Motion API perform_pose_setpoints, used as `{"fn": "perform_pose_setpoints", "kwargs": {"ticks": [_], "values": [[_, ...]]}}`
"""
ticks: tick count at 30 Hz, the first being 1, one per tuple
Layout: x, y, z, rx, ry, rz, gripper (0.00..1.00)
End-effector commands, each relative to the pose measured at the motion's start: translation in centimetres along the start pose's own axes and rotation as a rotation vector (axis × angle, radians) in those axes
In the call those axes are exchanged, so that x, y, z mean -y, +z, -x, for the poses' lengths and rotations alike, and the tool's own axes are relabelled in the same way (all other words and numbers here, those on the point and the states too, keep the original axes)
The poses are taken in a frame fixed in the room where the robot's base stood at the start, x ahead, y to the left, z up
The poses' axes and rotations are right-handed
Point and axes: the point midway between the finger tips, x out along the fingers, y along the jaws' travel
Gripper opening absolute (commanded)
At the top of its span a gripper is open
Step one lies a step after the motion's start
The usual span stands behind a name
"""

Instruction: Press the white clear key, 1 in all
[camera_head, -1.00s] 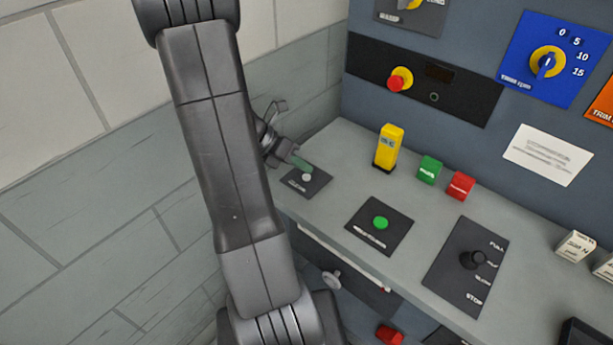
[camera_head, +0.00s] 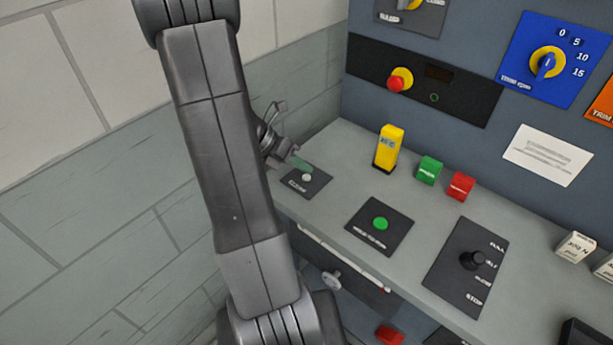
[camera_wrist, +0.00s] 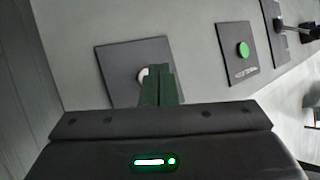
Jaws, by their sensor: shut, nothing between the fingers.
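The white clear key (camera_head: 307,177) is a small round button on a dark square plate (camera_head: 318,184) at the left end of the grey desk. My gripper (camera_head: 306,167) is at the key, with its green fingers together and nothing between them. In the wrist view the fingertips (camera_wrist: 158,70) cover part of the white key (camera_wrist: 144,75), whose left edge shows beside them. I cannot tell whether the tips touch the key or hover just above it.
A green button (camera_head: 380,223) on its own dark plate is to the right. A yellow block (camera_head: 389,147), a green block (camera_head: 429,170) and a red block (camera_head: 461,186) stand behind. A black lever (camera_head: 472,260) is farther right. A wall is close on the left.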

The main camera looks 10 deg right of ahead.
Motion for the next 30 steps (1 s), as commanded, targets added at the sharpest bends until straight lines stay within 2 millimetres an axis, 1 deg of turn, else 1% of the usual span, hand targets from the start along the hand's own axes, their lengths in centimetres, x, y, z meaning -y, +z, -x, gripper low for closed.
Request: {"fn": "perform_pose_setpoints", "kwargs": {"ticks": [14, 24, 30], "values": [[0.0, 0.0, 0.0, 0.0, 0.0, 0.0, 0.0], [-0.41, -0.42, -0.59, 0.0, 0.0, 0.0, 0.0], [-0.42, -0.42, -0.58, 0.0, 0.0, 0.0, 0.0]]}}
